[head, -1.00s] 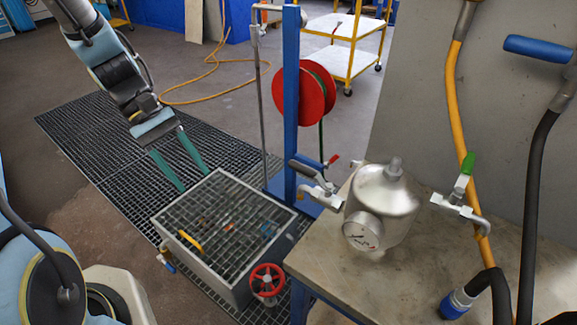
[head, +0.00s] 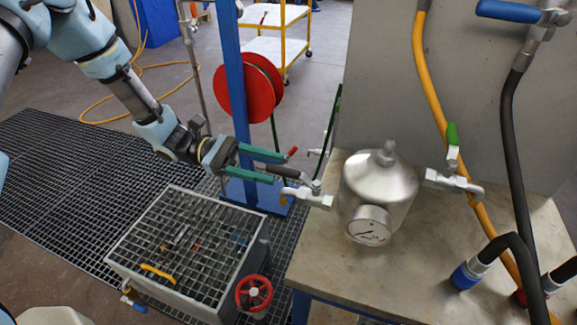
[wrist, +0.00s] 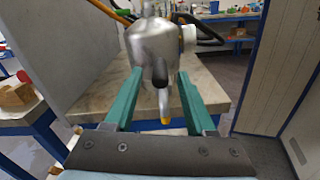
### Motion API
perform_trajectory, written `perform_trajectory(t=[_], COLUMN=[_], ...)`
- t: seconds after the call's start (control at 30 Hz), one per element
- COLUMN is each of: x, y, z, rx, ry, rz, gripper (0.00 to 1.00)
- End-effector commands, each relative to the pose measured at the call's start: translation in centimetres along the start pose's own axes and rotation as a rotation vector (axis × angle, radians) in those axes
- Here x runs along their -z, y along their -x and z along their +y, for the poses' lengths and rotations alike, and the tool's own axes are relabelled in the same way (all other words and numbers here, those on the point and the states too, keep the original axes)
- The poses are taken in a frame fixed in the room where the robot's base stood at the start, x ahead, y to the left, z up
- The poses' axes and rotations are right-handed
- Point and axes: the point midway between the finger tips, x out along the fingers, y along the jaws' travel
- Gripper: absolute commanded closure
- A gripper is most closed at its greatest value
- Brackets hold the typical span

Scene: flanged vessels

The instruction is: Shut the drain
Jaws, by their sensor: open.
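A metal vessel (head: 378,188) with a round gauge (head: 368,225) stands on a worktop. On its left side is a valve (head: 308,196) with a dark lever (head: 297,173) and a bent spout over the worktop's edge. My gripper (head: 279,168) is open, level and pointing right at this lever. In the wrist view the green fingers (wrist: 159,75) lie either side of the dark lever (wrist: 160,73) and the metal spout (wrist: 164,102). I cannot tell whether they touch the lever. A second valve with an upright green lever (head: 452,134) is on the vessel's right. No label marks the drain.
A grated box (head: 150,235) with a red handwheel (head: 254,293) stands below my gripper. A blue post (head: 235,90) and red hose reel (head: 250,92) are close behind it. Hoses (head: 508,130) hang on the right. The worktop (head: 330,255) is clear in front of the vessel.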

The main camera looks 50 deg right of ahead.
Motion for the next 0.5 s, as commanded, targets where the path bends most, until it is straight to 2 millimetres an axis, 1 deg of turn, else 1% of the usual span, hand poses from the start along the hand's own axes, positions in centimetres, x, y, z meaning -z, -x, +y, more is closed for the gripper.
perform_trajectory(t=[0.03,0.2,0.33,0.5], x=[-0.3,-0.2,-0.1,0.0], y=[-1.1,-3.6,-4.8,-5.2], z=[0.0,0.0,0.0,-0.1], rx=[0.003,0.003,0.001,0.0], ry=[0.003,0.002,0.001,0.001], rz=[-0.002,0.0,0.0,0.001], gripper=[0.44,0.44,0.44,0.44])
